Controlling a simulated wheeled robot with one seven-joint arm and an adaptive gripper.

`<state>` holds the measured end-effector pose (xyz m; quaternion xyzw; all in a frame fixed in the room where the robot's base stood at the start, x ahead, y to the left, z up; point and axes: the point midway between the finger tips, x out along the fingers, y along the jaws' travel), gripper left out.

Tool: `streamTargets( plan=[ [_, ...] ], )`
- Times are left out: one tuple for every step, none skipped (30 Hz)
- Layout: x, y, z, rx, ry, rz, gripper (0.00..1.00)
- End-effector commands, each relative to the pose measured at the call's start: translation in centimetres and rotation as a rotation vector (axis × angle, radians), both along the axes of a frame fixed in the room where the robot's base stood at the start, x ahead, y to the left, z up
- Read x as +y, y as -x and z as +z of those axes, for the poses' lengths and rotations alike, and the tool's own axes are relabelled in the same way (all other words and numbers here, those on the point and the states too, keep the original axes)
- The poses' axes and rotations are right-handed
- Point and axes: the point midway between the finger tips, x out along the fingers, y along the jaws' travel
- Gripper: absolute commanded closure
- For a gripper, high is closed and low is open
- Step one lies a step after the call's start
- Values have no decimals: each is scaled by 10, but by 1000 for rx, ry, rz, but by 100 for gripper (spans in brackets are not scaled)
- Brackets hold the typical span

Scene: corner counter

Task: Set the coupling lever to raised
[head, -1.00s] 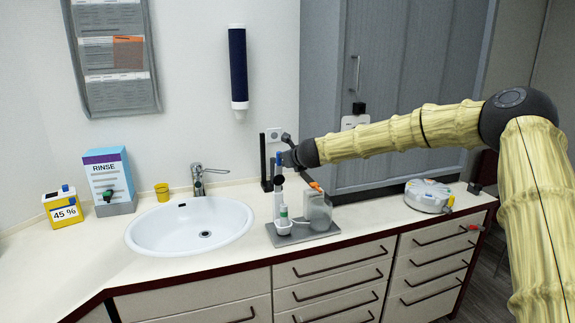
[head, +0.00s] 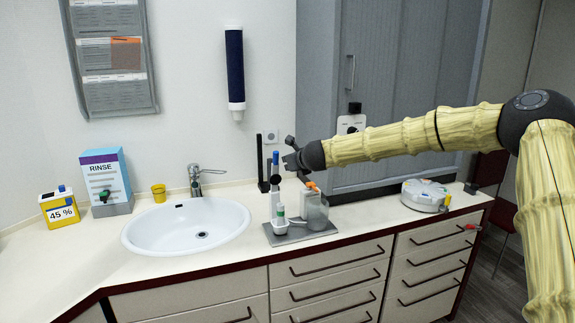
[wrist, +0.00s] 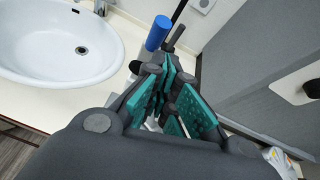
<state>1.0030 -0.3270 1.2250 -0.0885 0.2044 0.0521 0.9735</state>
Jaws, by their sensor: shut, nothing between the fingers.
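No part is clearly marked as the coupling lever. A small orange piece (head: 312,186) sits on top of a translucent grey container (head: 315,212) on a grey plate (head: 285,239); I cannot tell if it is the lever. My gripper (head: 290,160) is just above and left of it, beside a blue-topped upright cylinder (head: 276,165). In the wrist view, the teal-padded fingers of my gripper (wrist: 165,95) are close together with nothing seen held. The blue top (wrist: 157,32) is beyond them, and they hide most of the plate.
A sink (head: 188,226) with a tap lies left of the plate. A dark post (head: 260,162) stands behind it. Counter between is clear.

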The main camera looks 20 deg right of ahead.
Motion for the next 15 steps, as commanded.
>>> streamTargets(
  plan=[
    [1, 1, 13, -8, 1, 1, 100],
    [1, 3, 16, -7, 0, 1, 100],
    [0, 5, 21, -7, 1, 1, 100],
    [0, 7, 24, -7, 2, 1, 100],
    [0, 8, 27, -6, 1, 2, 100],
    [0, 10, 32, -7, 1, 2, 100],
    [0, 12, 35, -7, 1, 2, 100],
    [-1, 13, 38, -6, 1, 2, 100],
    [-1, 15, 43, -7, 2, 2, 100],
    [-1, 17, 47, -7, 0, 1, 100],
    [-1, 18, 50, -7, 0, 1, 100],
    [-1, 20, 55, -7, 1, 2, 100],
    [-2, 22, 59, -7, 1, 2, 100],
    [-2, 23, 62, -7, 1, 1, 100],
    [-2, 25, 66, -6, 0, 0, 100]
  ],
)
